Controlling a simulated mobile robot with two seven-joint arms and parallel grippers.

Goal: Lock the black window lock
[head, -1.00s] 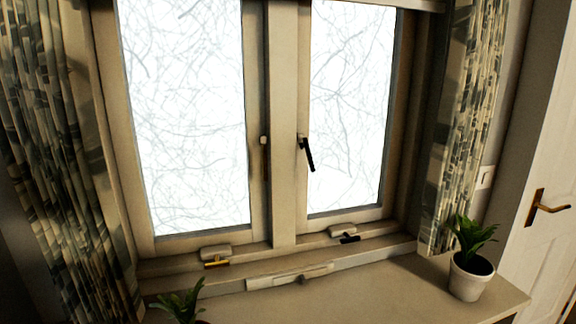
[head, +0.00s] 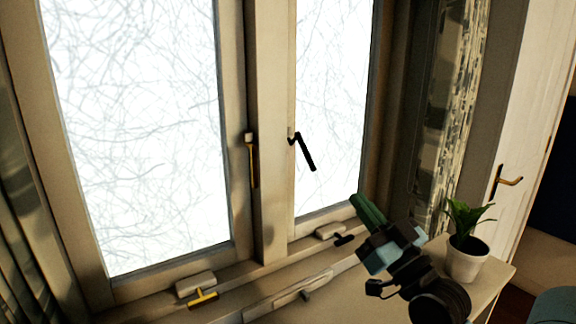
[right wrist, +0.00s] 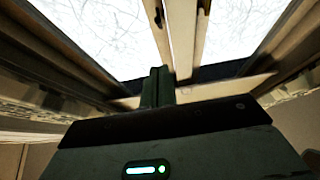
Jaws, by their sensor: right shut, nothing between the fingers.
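The black window lock handle (head: 303,151) sits on the left frame of the right window pane. It is tilted, its free end pointing down and to the right. A second black fitting (head: 344,240) lies on the sill below that pane. My right gripper (head: 360,203) is in front of the right window's lower part, lower right of the handle and apart from it. Its fingers are closed with nothing between them, and they also show in the right wrist view (right wrist: 157,76). My left gripper is not in view.
A gold handle (head: 252,160) hangs straight down on the left window, with a gold fitting (head: 202,299) below it. A potted plant (head: 467,257) stands on the ledge right of my right arm. A patterned curtain (head: 442,110) hangs beside the window. The space before the black handle is clear.

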